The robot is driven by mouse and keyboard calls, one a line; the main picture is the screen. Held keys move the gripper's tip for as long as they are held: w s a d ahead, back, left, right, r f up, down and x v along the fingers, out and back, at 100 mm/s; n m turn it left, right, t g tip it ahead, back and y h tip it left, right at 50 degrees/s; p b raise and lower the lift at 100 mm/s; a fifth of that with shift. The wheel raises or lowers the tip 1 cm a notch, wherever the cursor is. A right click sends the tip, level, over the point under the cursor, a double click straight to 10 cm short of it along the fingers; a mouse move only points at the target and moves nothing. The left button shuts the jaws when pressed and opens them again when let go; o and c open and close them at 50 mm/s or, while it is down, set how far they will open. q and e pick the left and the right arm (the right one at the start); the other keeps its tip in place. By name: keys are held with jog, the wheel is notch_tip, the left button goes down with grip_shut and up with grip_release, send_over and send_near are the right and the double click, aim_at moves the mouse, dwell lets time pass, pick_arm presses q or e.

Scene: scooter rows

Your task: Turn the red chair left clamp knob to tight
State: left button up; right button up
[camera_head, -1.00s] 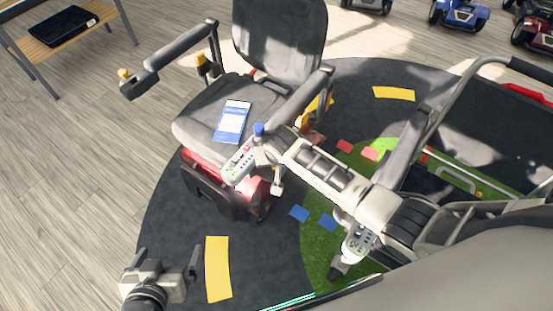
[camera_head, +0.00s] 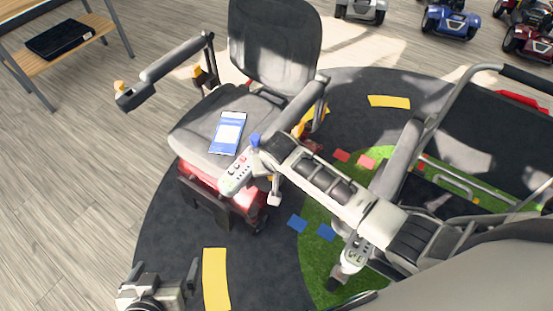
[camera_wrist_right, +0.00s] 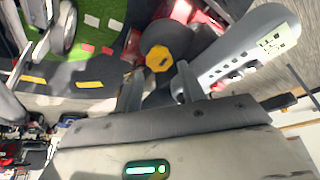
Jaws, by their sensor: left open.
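The red chair (camera_head: 278,55) has dark upholstery and a red base, and stands left of centre in the head view. A yellow clamp knob (camera_wrist_right: 159,58) on a dark round mount shows in the right wrist view, beside the grey armrest. My right gripper (camera_wrist_right: 160,88) has its two fingers apart, with the knob between and beyond their tips; I cannot tell whether they touch it. In the head view my right arm covers part of the chair's near armrest. My left gripper (camera_head: 164,271) is open and empty, low on the left, away from the chair.
A blue-and-white card (camera_head: 229,132) lies on the seat. A keypad (camera_head: 237,174) is at the near armrest's front. A wheeled frame with a tall handle (camera_head: 440,110) stands at the right. A wooden table (camera_head: 75,48) is at the far left. The floor left of the chair is clear.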

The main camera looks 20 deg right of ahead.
jog(key=v, duration=1.3)
jog(key=shift+r, duration=0.15)
